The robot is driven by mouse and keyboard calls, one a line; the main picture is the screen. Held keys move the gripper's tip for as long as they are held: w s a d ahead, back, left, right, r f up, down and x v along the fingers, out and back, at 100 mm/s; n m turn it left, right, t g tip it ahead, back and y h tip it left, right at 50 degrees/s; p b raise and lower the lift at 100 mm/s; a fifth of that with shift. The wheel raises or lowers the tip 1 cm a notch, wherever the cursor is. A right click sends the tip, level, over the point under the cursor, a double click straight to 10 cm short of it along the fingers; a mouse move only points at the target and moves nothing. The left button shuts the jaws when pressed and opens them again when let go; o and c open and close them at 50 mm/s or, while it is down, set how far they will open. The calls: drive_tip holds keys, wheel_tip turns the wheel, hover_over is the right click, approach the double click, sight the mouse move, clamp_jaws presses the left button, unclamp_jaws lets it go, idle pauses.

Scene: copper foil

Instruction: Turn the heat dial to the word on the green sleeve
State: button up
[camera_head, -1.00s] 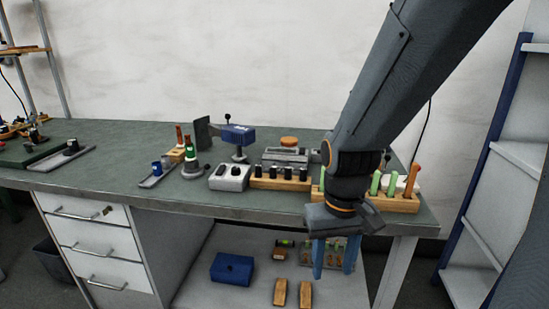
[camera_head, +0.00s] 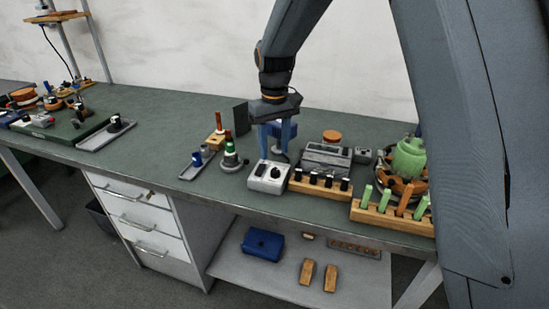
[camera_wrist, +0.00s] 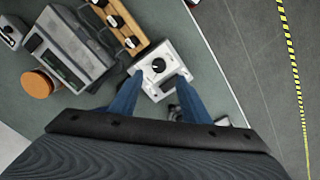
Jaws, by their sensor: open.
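A light grey box with a black dial (camera_head: 274,172) stands near the bench's front edge. In the wrist view the box (camera_wrist: 174,52) and its round black dial (camera_wrist: 158,65) lie just beyond my fingertips. My gripper (camera_head: 277,150) points down with its blue fingers apart, above and slightly behind the box. In the wrist view the open fingers (camera_wrist: 157,85) frame the dial, with nothing between them. A bottle-like item with a green sleeve (camera_head: 230,148) stands left of the box. Any word on the sleeve is too small to read, as are the dial's markings.
A wooden rack with black knobs (camera_head: 320,187) stands right beside the box. A grey device (camera_head: 327,157) is behind it. A wooden rack with green and orange handles (camera_head: 375,214) is farther right. A small tray (camera_head: 195,166) lies left.

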sight(275, 170)
drive_tip(key=shift+d+f+p, duration=0.1)
drive_tip(key=shift+f+p, duration=0.85)
drive_tip(key=shift+f, duration=2.6)
drive_tip(key=c, duration=1)
drive_tip(key=shift+c, duration=0.2)
